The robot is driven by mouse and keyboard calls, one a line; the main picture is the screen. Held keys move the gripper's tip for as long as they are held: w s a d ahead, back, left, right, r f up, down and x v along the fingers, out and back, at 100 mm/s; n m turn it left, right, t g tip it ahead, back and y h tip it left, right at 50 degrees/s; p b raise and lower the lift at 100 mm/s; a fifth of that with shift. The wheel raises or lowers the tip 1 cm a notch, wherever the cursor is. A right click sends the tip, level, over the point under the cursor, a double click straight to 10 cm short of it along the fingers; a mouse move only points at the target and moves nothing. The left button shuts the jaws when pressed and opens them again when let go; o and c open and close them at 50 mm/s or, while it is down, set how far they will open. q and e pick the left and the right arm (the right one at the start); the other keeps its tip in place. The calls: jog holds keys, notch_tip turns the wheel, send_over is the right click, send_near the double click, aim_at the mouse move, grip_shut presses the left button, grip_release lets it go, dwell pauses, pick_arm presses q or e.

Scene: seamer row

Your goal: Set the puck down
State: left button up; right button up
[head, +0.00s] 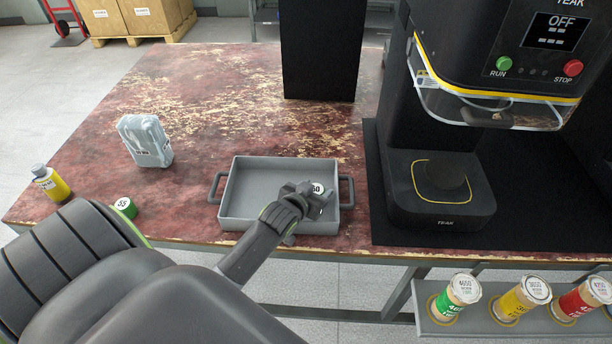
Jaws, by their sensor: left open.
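A puck (317,188) with a white top, its number partly hidden but seeming to end in 60, shows at the right part of the grey tray (236,195). My left gripper (305,200) is over the tray at that puck, its jaws open; the fingers and wrist cover much of the puck's side. I cannot tell whether the fingers touch it. Another puck (124,207), green with a white top marked 55, stands on the table at the left, beside my arm. My right gripper is not in view.
A grey canister (145,141) and a yellow bottle (51,183) stand on the worn red table (200,95). The black seaming machine (440,190), its screen reading OFF, stands at the right. Several coloured cans (457,295) sit in a rack below the table's front edge. The table's middle is clear.

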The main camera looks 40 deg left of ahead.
pick_arm(q)
jog(key=v, duration=1.1)
jog(key=shift+s+r, duration=0.15)
jog(key=shift+s, duration=0.1)
